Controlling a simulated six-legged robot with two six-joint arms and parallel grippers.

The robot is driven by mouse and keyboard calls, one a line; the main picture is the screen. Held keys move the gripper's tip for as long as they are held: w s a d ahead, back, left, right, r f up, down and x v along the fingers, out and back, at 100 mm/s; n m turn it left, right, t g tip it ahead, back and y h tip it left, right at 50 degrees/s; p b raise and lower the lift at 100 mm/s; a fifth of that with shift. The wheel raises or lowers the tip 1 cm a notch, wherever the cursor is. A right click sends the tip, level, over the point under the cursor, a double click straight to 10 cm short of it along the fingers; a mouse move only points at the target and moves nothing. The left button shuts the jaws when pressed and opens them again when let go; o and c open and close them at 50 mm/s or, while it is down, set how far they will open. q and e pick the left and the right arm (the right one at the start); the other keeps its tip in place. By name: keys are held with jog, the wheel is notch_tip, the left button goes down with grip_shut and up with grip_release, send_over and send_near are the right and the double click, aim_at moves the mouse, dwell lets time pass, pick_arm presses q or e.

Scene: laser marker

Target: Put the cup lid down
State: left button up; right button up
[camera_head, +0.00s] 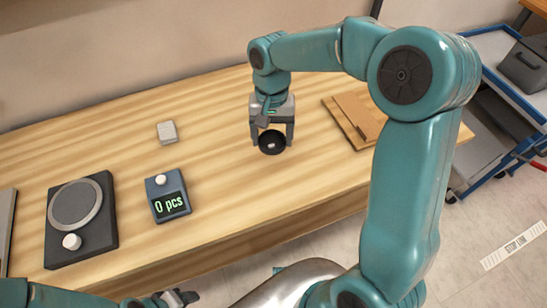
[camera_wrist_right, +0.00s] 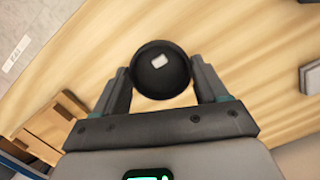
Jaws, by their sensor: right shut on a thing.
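A round black cup lid (camera_head: 272,142) with a small pale mark on top is between the fingers of my right gripper (camera_head: 271,138), over the middle of the wooden table. In the right wrist view the lid (camera_wrist_right: 161,70) sits between both fingers of the right gripper (camera_wrist_right: 161,85), which is shut on it. Whether the lid touches the table cannot be told. My left gripper (camera_head: 178,298) is low at the front edge of the head view, only partly seen, and its jaws cannot be made out.
On the wooden table (camera_head: 230,190) stand a display box (camera_head: 168,205) reading "0 pcs", a black device with a round grey plate (camera_head: 75,206), a small grey block (camera_head: 167,132) and a brown wooden board (camera_head: 352,121). A blue cart (camera_head: 500,75) stands at right. Table around the lid is clear.

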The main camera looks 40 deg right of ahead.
aim_at(272, 139)
notch_tip(272, 139, down, 9)
jog(key=shift+a+f, duration=0.1)
dwell(0.4)
jog(key=o, duration=0.6)
jog(key=shift+f+b, duration=0.1)
jog(key=shift+b, duration=0.25)
jog(key=o, duration=0.4)
jog(key=shift+r, duration=0.25)
jog(key=r, duration=0.4)
jog(key=w+r, duration=0.1)
jog(key=r, duration=0.3)
jog(key=d+r+p, duration=0.1)
jog(key=r, duration=0.2)
jog(key=shift+w+r, duration=0.25)
jog(key=shift+r, duration=0.15)
